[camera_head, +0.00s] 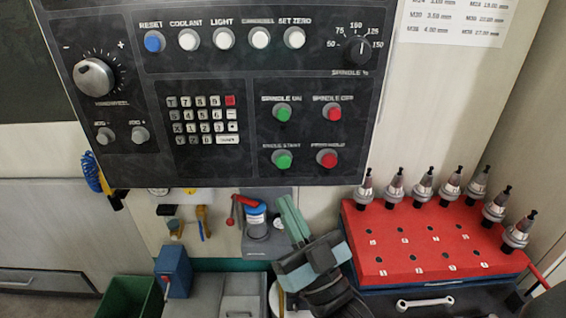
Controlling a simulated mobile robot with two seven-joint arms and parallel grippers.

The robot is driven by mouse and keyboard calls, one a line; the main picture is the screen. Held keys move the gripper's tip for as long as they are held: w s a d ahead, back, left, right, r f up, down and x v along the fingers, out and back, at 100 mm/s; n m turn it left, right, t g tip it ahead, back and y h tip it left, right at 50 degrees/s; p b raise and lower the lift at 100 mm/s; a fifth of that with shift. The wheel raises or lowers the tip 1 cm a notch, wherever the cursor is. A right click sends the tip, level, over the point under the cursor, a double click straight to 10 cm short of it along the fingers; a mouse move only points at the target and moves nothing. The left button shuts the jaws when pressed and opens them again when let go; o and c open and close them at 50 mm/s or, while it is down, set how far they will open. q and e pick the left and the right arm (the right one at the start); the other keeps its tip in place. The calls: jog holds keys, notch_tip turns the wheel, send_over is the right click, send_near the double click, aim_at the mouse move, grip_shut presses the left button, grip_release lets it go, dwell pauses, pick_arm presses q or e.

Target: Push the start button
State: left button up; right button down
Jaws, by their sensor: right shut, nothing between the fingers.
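The control panel (215,110) is dark and fills the upper left and middle. The green start button (283,160), whose label reads like "cycle start", sits low on the panel's right side. A red button (327,158) is to its right, and another green button (283,113), labelled "spindle on", is above it. My right gripper (288,204) comes up from the bottom middle, its greenish fingers pointing up. It is shut and empty. Its tips show just below the panel's lower edge in the picture, apart from the start button. My left gripper is not in view.
A red rack (430,240) with several tool holders stands at the right, a wrench (425,302) in front. A blue box (174,270) and green bin (130,297) are lower left. A cylindrical container (256,221) is just left of my gripper. Nothing covers the panel's front.

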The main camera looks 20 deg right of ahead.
aim_at(283, 162)
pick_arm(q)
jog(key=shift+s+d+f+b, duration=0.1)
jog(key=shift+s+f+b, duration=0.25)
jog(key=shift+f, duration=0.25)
pick_arm(e)
jog(key=shift+w+d, duration=0.4)
jog(key=shift+w, duration=0.9)
jog(key=shift+w+d, duration=0.35)
jog(key=shift+w, duration=0.95)
jog(key=shift+w+d, duration=0.4)
jog(key=shift+w, duration=0.9)
jog(key=shift+w, duration=0.1)
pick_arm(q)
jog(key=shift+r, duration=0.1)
pick_arm(e)
jog(key=shift+w+d, duration=0.1)
jog(key=shift+w, duration=0.25)
